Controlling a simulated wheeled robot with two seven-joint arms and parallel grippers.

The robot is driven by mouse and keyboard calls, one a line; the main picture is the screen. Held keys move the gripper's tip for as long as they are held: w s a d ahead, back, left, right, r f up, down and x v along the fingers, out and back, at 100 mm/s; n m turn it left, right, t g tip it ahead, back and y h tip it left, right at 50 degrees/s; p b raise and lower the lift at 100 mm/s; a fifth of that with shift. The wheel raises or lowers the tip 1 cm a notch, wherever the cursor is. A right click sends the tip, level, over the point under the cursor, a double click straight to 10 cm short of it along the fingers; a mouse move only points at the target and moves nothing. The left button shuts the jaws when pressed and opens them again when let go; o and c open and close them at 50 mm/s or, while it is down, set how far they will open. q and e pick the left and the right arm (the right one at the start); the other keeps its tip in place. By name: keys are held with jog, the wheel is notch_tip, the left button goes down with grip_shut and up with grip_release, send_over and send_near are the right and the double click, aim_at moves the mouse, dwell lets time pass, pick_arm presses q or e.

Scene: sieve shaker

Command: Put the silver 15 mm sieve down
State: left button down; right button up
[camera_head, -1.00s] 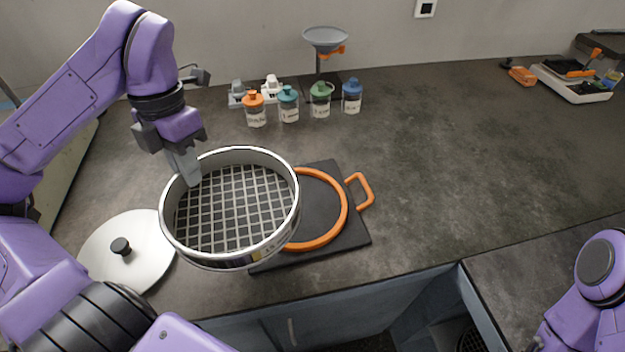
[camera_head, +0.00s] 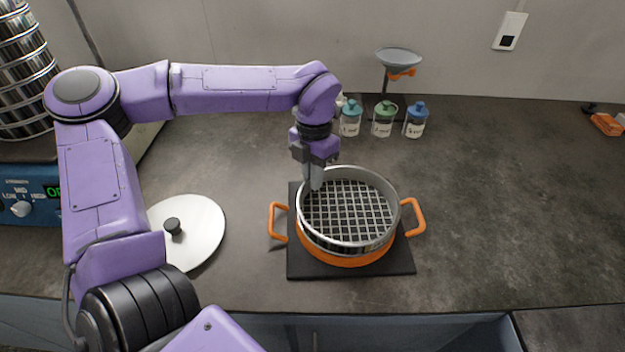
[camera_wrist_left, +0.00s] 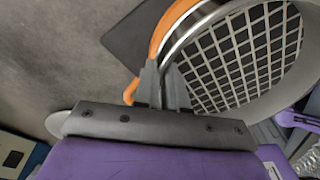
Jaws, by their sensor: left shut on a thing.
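The silver sieve (camera_head: 349,243) with its coarse square mesh is over the orange ring with two handles (camera_head: 414,216), which lies on a dark square mat (camera_head: 305,265). The sieve looks level and sits on or just above the ring; I cannot tell whether they touch. My left gripper (camera_head: 314,184) is shut on the sieve's rim at its back left. In the left wrist view the gripper (camera_wrist_left: 163,85) has the rim between its fingers, with mesh (camera_wrist_left: 245,55) to the right and the orange ring (camera_wrist_left: 165,30) beyond. My right gripper is not in view.
A silver lid with a black knob (camera_head: 205,225) lies left of the mat. Several labelled jars (camera_head: 382,120) and a grey funnel on a stand (camera_head: 399,60) are at the back. A sieve stack (camera_head: 22,75) stands on a blue shaker (camera_head: 35,205) at far left.

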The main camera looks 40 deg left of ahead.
pick_arm(q)
jog(key=shift+f, duration=0.75)
jog(key=shift+s+f, duration=0.1)
jog(key=c, duration=1.2)
grip_release()
jog(key=shift+f, duration=0.1)
notch_tip(320, 180, up, 12)
jog(key=w, duration=0.1)
jog(key=shift+a+r+p, duration=0.2)
jog(key=shift+a+p, duration=0.15)
jog(key=shift+a, duration=0.05)
jog(key=shift+w, duration=0.1)
